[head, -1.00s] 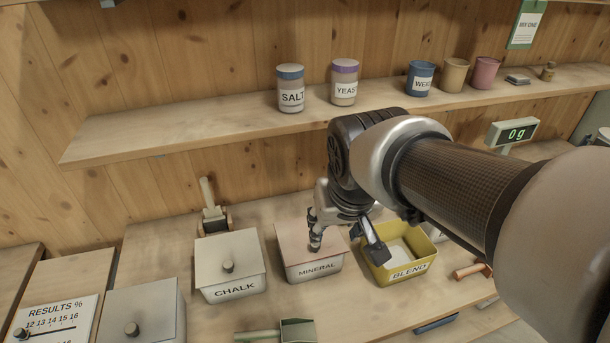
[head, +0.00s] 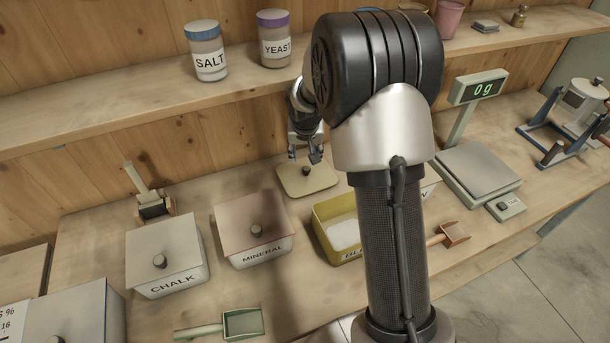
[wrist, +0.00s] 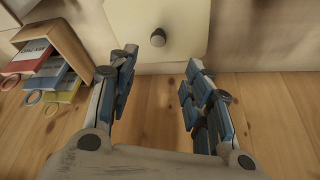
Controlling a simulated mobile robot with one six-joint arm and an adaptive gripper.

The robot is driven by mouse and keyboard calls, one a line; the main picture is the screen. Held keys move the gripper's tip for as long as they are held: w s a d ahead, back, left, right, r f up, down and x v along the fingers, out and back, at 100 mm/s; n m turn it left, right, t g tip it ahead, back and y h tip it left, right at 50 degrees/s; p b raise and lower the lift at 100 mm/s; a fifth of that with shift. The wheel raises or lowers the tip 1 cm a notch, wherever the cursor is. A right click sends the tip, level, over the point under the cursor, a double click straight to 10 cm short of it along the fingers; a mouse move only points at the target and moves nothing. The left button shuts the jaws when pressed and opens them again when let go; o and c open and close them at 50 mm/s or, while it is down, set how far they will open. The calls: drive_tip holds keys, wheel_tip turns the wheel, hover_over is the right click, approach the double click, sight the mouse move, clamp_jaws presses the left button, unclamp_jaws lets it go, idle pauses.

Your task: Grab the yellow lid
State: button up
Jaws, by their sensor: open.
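The pale yellow lid (head: 292,186) lies flat on the bench near the back wall, behind the yellow BLEND bin (head: 323,233). It has a small dark knob (head: 306,171) on top. My gripper (head: 305,157) is open, fingers down, just above the lid near its back edge. In the wrist view the lid (wrist: 185,22) shows at the top, with its knob (wrist: 158,38) beyond and roughly between the open fingertips (wrist: 158,62). Nothing is between the fingers, and they appear apart from the knob. My arm hides part of the BLEND bin.
The MINERAL bin (head: 230,217) and CHALK bin (head: 143,241) stand left of the lid. The shelf (head: 130,102) with jars runs above. The scale (head: 478,170) stands right. A rack with coloured cards (wrist: 60,45) is beside my gripper in the wrist view.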

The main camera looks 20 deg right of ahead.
drive_tip(key=b, duration=0.1)
hover_over(307, 168)
drive_tip(key=s+a, duration=0.1)
drive_tip(key=s, duration=0.1)
wheel_tip(307, 168, down, 6)
drive_tip(key=shift+w+a+r, duration=0.1)
drive_tip(key=shift+w, duration=0.05)
drive_tip(key=x, duration=0.1)
drive_tip(key=b+x, duration=0.1)
drive_tip(key=x, duration=0.1)
drive_tip(key=b+x, duration=0.1)
drive_tip(key=x, duration=0.1)
drive_tip(key=shift+s+f, duration=0.25)
drive_tip(key=shift+f, duration=0.1)
drive_tip(key=shift+r, duration=0.1)
drive_tip(key=shift+c, duration=0.5)
clamp_jaws()
